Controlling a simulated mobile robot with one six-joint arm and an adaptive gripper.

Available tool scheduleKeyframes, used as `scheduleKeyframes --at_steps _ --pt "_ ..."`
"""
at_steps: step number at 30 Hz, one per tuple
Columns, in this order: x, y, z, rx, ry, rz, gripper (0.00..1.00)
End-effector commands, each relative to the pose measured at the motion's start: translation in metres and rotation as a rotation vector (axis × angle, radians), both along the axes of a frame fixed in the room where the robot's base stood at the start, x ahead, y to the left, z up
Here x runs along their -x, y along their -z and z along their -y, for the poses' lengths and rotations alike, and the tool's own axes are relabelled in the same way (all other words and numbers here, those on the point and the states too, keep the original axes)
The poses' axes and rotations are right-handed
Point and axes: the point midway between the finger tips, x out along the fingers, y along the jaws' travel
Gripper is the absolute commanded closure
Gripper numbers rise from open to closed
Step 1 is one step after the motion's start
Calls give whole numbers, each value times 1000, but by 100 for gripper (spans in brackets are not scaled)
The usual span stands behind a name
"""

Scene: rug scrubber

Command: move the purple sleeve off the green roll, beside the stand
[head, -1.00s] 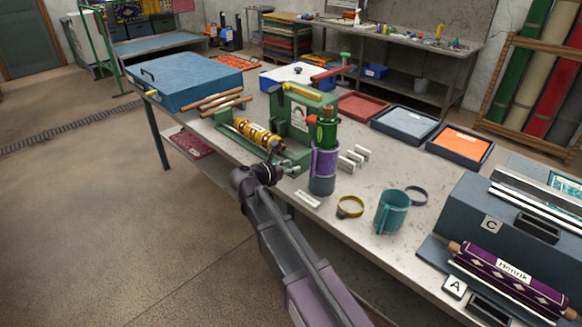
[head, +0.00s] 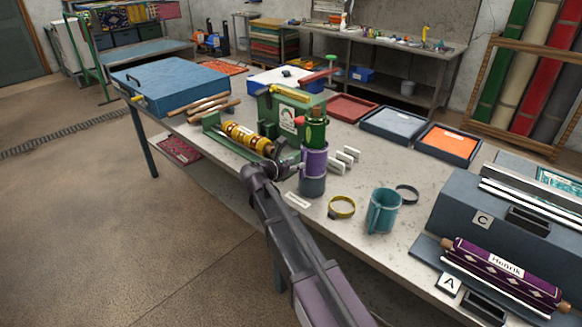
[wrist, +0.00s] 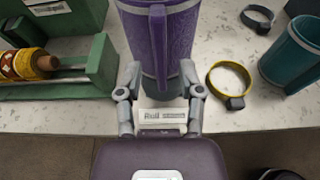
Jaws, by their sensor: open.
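The purple sleeve (head: 313,162) sits around the green roll (head: 316,131), which stands upright with its top showing above the sleeve. The grey-blue stand (head: 312,186) is at the foot of the roll. In the wrist view the sleeve (wrist: 176,32) fills the top middle, its handle facing me. My gripper (wrist: 160,74) is open, one finger on each side of the sleeve's handle, near the lower part of the sleeve. I cannot tell whether the fingers touch it.
A green machine with a yellow patterned roll (head: 246,138) is close on the left. A white label (wrist: 162,115) lies in front of the stand. A yellow ring (head: 342,207) and a teal mug-like sleeve (head: 383,210) are to the right, with some bare tabletop between.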

Motion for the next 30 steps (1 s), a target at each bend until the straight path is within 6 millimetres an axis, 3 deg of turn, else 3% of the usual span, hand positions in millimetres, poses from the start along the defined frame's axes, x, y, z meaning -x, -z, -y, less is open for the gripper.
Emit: scheduleKeyframes --at_steps 9,22,23,27,30 --pt "-15 6 12 0 1 0 51" --pt "-17 6 14 0 1 0 51" --pt "-18 6 15 0 2 0 54" --pt "-17 6 15 0 2 0 96" --pt "-17 6 15 0 2 0 100"
